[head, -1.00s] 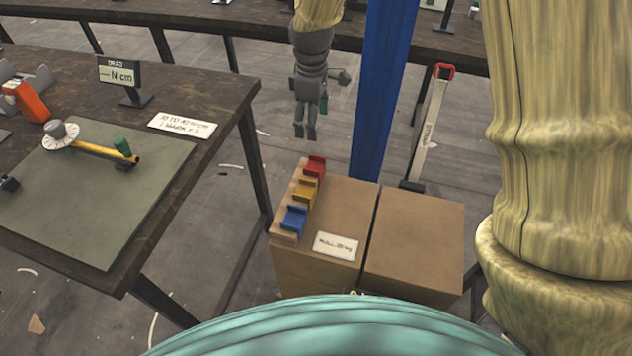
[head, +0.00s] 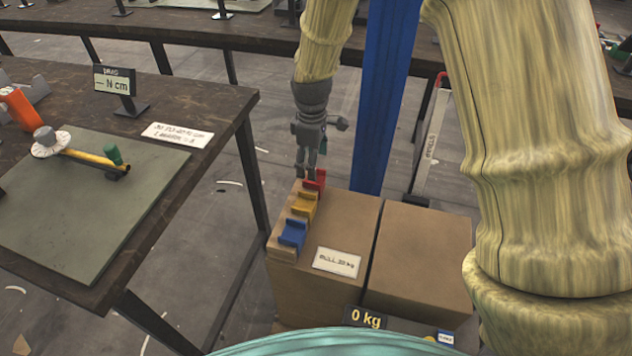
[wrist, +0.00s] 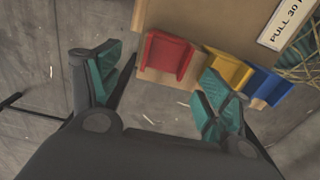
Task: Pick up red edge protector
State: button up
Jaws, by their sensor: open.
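The red edge protector (head: 316,181) sits at the far end of a row on the left edge of a cardboard box (head: 345,216). A yellow protector (head: 303,206) and a blue protector (head: 292,234) stand nearer in the same row. My gripper (head: 307,176) points down at the red one and partly hides it in the head view. In the wrist view the red protector (wrist: 168,58) lies ahead of my open, empty gripper (wrist: 158,88), between the lines of its two teal-padded fingers. The right finger overlaps the view of the yellow protector (wrist: 228,68).
A second box (head: 418,258) stands to the right, with a blue post (head: 381,110) behind. A dark workbench (head: 215,125) with a yellow-handled tool (head: 88,157) and a force display (head: 114,80) is at left. A 0 kg display (head: 366,318) is in front.

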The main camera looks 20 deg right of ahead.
aim_at(314, 183)
jog(key=f, duration=0.5)
jog(key=shift+s+a, duration=0.15)
jog(key=shift+s, duration=0.1)
jog(key=c, duration=1.1)
